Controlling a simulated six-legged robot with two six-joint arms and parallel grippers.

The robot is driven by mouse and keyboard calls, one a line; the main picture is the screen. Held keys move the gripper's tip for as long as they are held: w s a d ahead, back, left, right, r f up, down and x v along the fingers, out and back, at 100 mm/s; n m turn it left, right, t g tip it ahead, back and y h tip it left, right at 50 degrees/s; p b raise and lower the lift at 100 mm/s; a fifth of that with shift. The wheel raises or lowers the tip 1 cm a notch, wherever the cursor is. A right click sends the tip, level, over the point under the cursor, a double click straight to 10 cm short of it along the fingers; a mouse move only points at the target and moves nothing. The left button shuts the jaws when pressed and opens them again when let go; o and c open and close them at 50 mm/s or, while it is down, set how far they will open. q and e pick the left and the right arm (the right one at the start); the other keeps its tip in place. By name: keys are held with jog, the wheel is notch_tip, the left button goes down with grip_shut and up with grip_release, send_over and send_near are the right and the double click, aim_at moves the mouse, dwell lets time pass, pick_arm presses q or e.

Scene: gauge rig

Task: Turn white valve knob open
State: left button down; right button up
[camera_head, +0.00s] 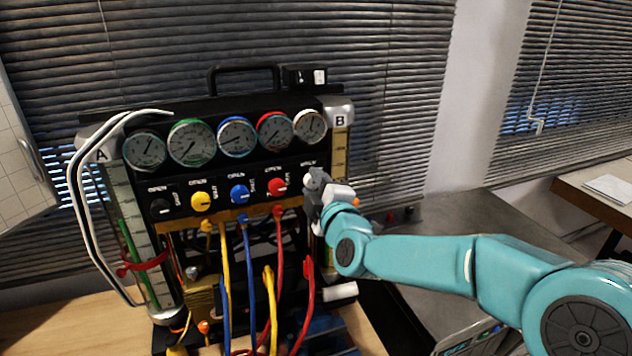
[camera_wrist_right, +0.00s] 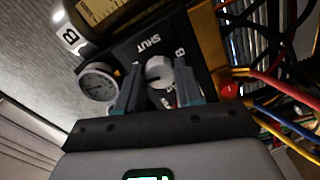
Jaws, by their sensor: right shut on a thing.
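The gauge rig (camera_head: 110,205) stands on a bench, with a row of gauges above a row of coloured valve knobs. The white valve knob (camera_wrist_right: 159,71) sits on the rig's black panel beside a label reading SHUT. My right gripper (camera_head: 316,186) is at the right end of the knob row and covers most of the white knob there. In the right wrist view its two fingers (camera_wrist_right: 158,88) stand on either side of the white knob, shut on it. My left gripper is not in view.
Red (camera_head: 277,187), blue (camera_head: 239,194), yellow (camera_head: 200,201) and black (camera_head: 160,207) knobs line the panel to the left. Red (camera_head: 279,245), blue and yellow hoses hang below. A grey surface (camera_head: 450,225) lies to the right.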

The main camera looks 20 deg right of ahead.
jog(key=shift+a+n, duration=0.1)
jog(key=shift+n, duration=0.8)
jog(key=shift+f, duration=0.1)
jog(key=o, duration=1)
jog(key=shift+o, duration=0.2)
jog(key=shift+s+a, duration=0.1)
